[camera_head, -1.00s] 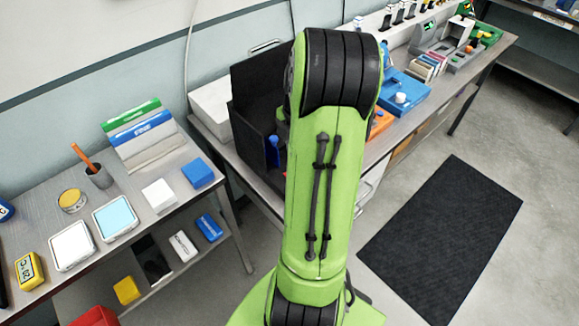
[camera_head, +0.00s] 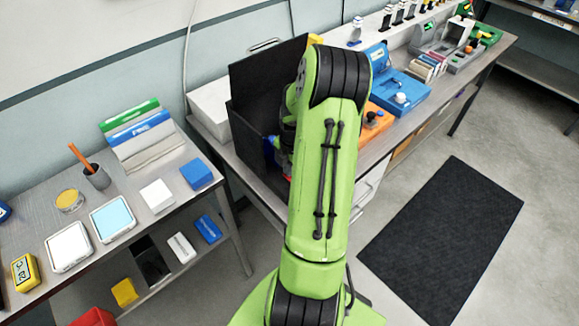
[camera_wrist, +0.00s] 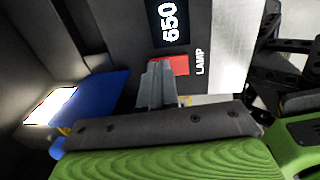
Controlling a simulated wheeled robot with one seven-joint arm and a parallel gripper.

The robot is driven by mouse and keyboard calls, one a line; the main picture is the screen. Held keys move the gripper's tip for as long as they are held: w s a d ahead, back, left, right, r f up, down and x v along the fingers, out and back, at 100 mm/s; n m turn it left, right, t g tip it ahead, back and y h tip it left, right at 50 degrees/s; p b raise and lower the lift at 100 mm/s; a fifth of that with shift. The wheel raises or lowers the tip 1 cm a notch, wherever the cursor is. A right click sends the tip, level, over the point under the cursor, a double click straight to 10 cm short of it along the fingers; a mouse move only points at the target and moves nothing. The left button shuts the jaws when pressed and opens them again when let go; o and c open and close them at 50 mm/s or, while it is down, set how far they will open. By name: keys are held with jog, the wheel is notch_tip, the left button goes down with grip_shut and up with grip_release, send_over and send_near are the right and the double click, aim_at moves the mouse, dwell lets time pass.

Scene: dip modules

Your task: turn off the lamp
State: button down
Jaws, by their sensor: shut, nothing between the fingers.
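In the wrist view a dark panel carries a display reading 650 (camera_wrist: 170,22), a red button (camera_wrist: 175,65) and the printed label LAMP (camera_wrist: 200,62). My gripper (camera_wrist: 158,68) is shut and empty. Its fingertips are at the red button and cover part of it; I cannot tell whether they touch it. A bright white patch (camera_wrist: 48,106) glows at the left, beside a blue part (camera_wrist: 95,103). In the head view my arm hides the gripper and the panel.
A black open box (camera_head: 262,75) stands on the bench, its walls close around my arm's end. An orange unit (camera_head: 374,122) and a blue unit (camera_head: 405,92) lie to its right. A side table on the left holds a white tray (camera_head: 69,246) and a blue block (camera_head: 196,173).

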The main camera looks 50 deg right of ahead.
jog(key=shift+f, duration=0.15)
jog(key=shift+s, duration=0.2)
jog(key=shift+s+a, duration=0.2)
jog(key=shift+s, duration=0.35)
jog(key=shift+r, duration=0.2)
